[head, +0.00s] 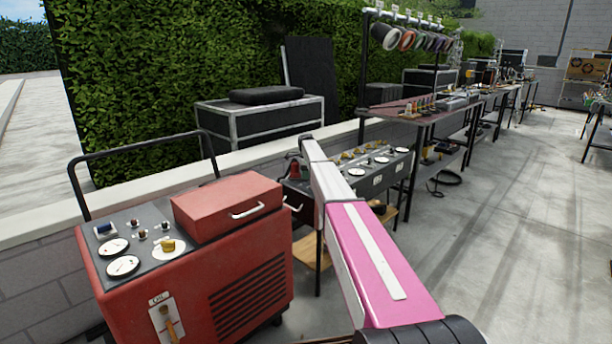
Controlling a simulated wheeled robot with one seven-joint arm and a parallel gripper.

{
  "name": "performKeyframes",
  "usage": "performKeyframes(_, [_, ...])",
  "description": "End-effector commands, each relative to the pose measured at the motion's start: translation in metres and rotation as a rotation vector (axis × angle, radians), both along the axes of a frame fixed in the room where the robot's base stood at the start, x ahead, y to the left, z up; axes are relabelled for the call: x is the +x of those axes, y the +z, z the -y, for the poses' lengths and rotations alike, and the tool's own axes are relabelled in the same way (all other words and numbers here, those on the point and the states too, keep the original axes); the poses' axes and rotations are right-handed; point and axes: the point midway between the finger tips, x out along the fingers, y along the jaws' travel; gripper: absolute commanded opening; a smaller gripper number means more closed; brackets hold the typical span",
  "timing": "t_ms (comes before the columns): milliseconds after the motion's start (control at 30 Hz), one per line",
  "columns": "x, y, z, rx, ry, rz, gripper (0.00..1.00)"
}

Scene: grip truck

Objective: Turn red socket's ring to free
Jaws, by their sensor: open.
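A small red piece (295,171), which looks like the red socket, sits at the left end of a dark panel (404,158) behind my arm. Its ring is too small to make out. My arm reaches from the lower right toward that end of the panel. My gripper (293,158) is a small dark shape close to the red piece, at the far end of the arm. It is open and partly hidden. I cannot tell whether it touches the red piece or stands around it.
A red wheeled machine (250,265) with gauges and a black handle stands at the left, close to my arm. The panel carries white dials and yellow knobs. A long workbench (425,115) with hanging lamps runs to the back right. The paved floor (520,230) at right is clear.

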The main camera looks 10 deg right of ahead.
Motion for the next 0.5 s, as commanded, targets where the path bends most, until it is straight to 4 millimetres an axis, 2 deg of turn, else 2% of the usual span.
performKeyframes(267, [0.0,0.031,0.0,0.0,0.0,0.001,0.44])
performKeyframes(500, [0.0,0.077,0.0,0.0,0.0,0.002,0.44])
